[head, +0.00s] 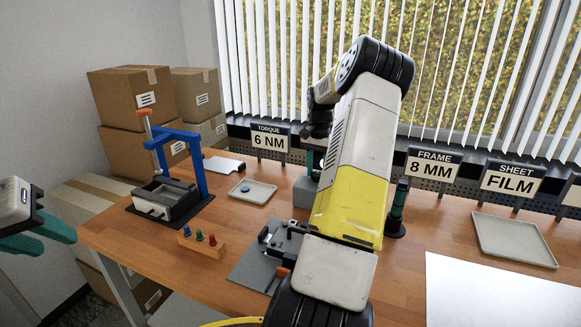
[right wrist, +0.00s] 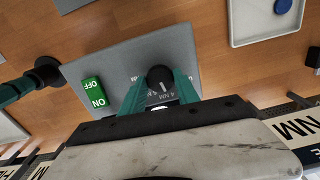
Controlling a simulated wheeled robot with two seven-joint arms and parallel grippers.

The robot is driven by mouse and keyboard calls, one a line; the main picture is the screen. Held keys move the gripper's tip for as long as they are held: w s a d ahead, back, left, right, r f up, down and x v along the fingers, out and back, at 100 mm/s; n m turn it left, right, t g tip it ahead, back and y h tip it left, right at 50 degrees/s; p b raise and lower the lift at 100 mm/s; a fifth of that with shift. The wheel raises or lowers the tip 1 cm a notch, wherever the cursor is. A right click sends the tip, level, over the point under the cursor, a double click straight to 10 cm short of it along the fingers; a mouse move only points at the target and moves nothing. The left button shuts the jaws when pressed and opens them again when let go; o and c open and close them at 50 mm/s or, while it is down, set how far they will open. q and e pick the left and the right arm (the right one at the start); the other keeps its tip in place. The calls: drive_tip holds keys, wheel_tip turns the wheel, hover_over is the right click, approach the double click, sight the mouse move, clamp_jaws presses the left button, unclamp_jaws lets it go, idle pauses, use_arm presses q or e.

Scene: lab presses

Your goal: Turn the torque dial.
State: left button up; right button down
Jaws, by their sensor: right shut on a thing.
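In the right wrist view the black round torque dial (right wrist: 159,74) stands on a grey control box (right wrist: 122,62). The green fingers of my right gripper (right wrist: 161,86) are on both sides of the dial and shut on it. A pale pointer line shows on the dial; small markings beside it are partly covered by the fingers. In the head view my arm hides the dial and right gripper; part of the grey box (head: 303,191) shows. The torque sign (head: 270,139) reads 6 NM.
A green ON/OFF switch (right wrist: 93,92) is on the same box. A tray (head: 244,192) with a blue disc, a blue-framed press (head: 194,160) and a wooden block (head: 203,244) with coloured pegs stand left. Another tray (head: 514,240) and a white sheet (head: 490,290) lie right.

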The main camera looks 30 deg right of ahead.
sight(317, 174)
drive_tip(key=n, duration=0.5)
drive_tip(key=shift+n, duration=2.5)
drive_tip(key=c, duration=0.9)
unclamp_jaws()
wheel_tip(317, 174, up, 8)
drive_tip(key=shift+f, duration=0.1)
